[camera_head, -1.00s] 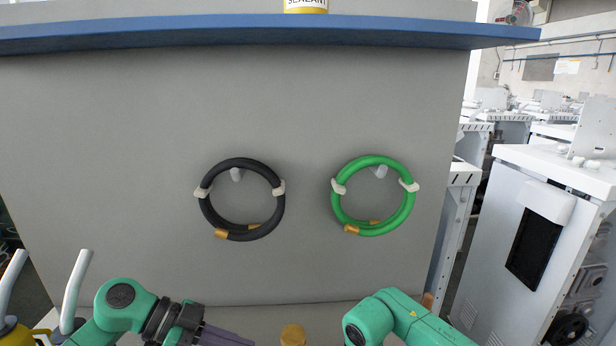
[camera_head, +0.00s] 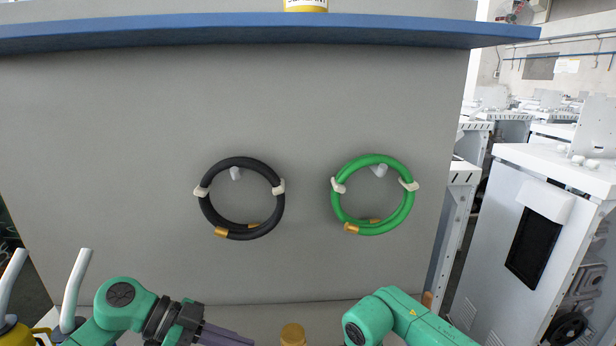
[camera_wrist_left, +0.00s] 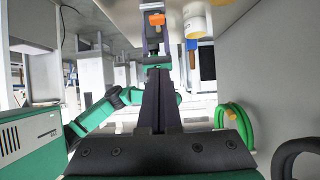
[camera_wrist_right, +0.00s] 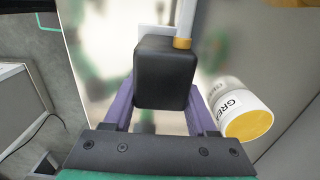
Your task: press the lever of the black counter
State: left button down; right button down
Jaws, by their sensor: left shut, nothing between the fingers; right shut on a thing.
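A black box-shaped thing (camera_wrist_right: 166,72), which appears to be the black counter, sits between the purple fingers of my right gripper (camera_wrist_right: 158,103) in the right wrist view. My right gripper is shut on it. No lever can be made out on the face seen there. In the left wrist view an orange part (camera_wrist_left: 156,19) shows between the right gripper's fingers at the top. My left gripper (camera_head: 244,339) is shut and empty at the bottom of the head view, pointing right. Its dark closed fingers (camera_wrist_left: 158,80) show in the left wrist view, below the orange part and apart from it.
A black hose coil (camera_head: 207,207) and a green one (camera_head: 409,203) hang on the grey panel (camera_head: 330,110) under a blue-edged shelf (camera_head: 170,28). A white container with a yellow cap (camera_wrist_right: 248,124) stands close to the right gripper. A white cabinet (camera_head: 490,230) is at right.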

dwell(0.4)
pick_arm(q)
jog(key=d+r+y, duration=0.2)
jog(key=y, duration=0.1)
jog(key=a+f+x, duration=0.2)
jog(key=x, duration=1)
jog(key=shift+d+f, duration=0.2)
jog(key=shift+f, duration=0.15)
